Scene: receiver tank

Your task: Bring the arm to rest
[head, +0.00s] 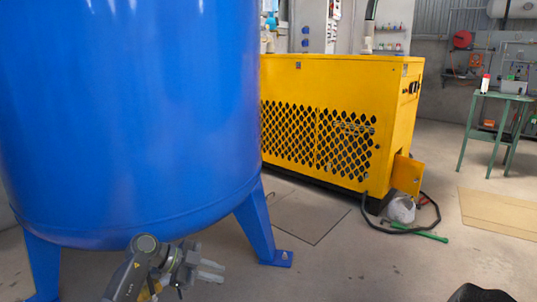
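My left gripper (220,273) is at the bottom of the head view, left of centre, in front of the lower part of the blue tank (130,120). Its two fingers point right with a gap between them, and nothing shows between them. My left arm comes up from the bottom edge to it. I cannot tell how close it is to the tank. My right gripper is not in view.
The tank's blue leg (256,225) stands just right of the gripper. A black hose and a green tool (425,235) lie on the floor. A green table (503,97) stands far right.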

